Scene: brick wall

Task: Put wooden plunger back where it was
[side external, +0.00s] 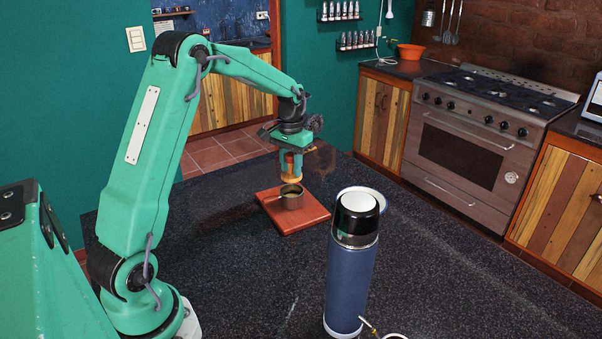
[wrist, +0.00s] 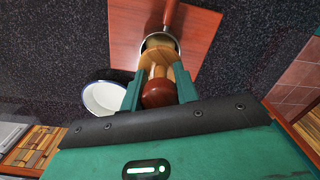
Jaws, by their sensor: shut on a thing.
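My gripper (side external: 291,160) is shut on the wooden plunger (side external: 291,180), which hangs roughly upright. In the wrist view, the plunger's round red-brown knob (wrist: 160,94) sits between the green fingers of my gripper (wrist: 158,84), with pale wood beyond it. A small metal pot (side external: 291,197) stands on a reddish board (side external: 298,218) directly under the plunger. The pot also shows in the wrist view (wrist: 146,44), with its handle (wrist: 170,13) pointing away. The plunger's lower end is at or just above the pot's rim; I cannot tell whether it is inside.
A tall blue flask (side external: 352,275) stands on the dark counter right of the board. A white bowl (wrist: 104,97) is behind it, left of the board in the wrist view. A cup (side external: 395,336) shows at the bottom edge. The counter left of the board is clear.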

